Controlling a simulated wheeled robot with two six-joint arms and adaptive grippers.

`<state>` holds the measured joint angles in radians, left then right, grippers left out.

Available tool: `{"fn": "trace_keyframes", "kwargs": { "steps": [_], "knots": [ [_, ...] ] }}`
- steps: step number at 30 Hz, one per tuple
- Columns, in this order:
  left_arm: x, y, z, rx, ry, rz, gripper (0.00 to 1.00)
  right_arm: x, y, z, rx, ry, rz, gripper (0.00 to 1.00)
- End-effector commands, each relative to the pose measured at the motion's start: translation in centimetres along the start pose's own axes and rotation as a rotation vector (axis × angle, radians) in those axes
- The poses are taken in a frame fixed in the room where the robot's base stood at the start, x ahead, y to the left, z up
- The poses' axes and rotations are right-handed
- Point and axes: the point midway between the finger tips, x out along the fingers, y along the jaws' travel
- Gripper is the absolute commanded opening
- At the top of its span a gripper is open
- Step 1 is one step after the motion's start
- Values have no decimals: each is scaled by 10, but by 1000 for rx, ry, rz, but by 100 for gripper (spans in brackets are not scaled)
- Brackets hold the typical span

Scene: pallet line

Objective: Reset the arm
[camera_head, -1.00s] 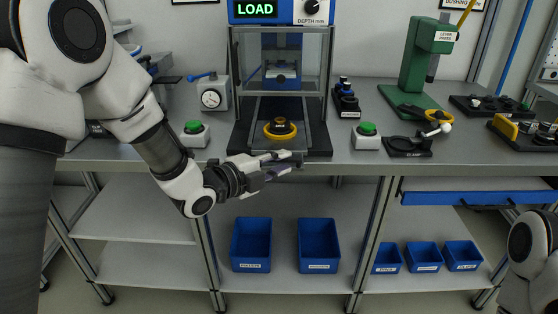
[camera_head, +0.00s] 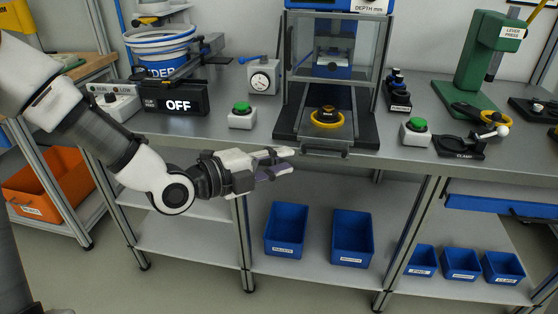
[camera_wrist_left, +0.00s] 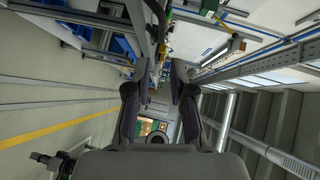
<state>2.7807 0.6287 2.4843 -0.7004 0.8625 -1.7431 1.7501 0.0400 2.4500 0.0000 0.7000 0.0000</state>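My left arm comes in from the left in the head view. Its left gripper (camera_head: 290,160) points right, just in front of the bench's front edge, left of and below the clear-sided press. The fingers are apart with nothing between them. The left wrist view also shows the two fingers of the left gripper (camera_wrist_left: 160,68) apart and empty. My right gripper is not in view.
The bench (camera_head: 215,130) holds the clear-sided press (camera_head: 372,55), green-button boxes (camera_head: 242,117), an OFF box (camera_head: 178,104) and a green lever press (camera_head: 489,60). Blue bins (camera_head: 286,230) stand on the lower shelf. An orange bin (camera_head: 50,185) is at left.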

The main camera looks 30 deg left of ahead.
Motion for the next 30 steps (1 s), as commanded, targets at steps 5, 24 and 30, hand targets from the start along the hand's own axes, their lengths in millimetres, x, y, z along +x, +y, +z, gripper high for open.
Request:
{"fn": "trace_keyframes", "kwargs": {
  "steps": [5, 24, 30],
  "knots": [
    [-2, 0, 0, 1, 1, 2, 23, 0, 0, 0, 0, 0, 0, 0],
    [6, 160, -8, -59, 13, 376, 23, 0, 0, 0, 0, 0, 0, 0],
    [-41, 328, -31, -320, -123, 825, 23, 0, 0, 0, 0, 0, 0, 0]
  ]
}}
